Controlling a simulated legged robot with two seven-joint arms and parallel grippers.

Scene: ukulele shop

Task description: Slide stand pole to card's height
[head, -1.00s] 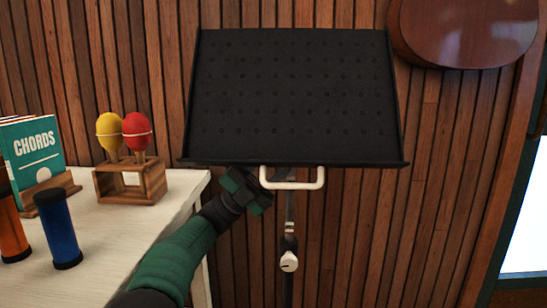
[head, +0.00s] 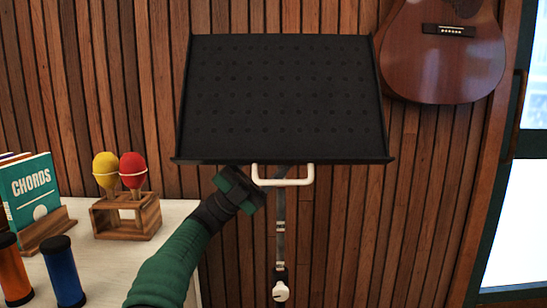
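The music stand has a black perforated desk (head: 282,100), with a white U-shaped handle (head: 283,182) under its lower lip. Below it a thin grey pole (head: 280,235) runs down to a clamp with a white knob (head: 281,291). My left gripper (head: 256,189), on a green-sleeved arm from the lower left, is at the left side of the handle, just under the desk. Its fingers are dark and overlap the handle, so I cannot tell whether they are closed on it. My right gripper is not in view. I cannot make out a height card.
A white table (head: 180,222) at left holds a wooden rack (head: 126,217) with red and yellow maracas and a small white label, a green chords book (head: 32,192), and orange and blue cylinders. Right of the stand looks clear.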

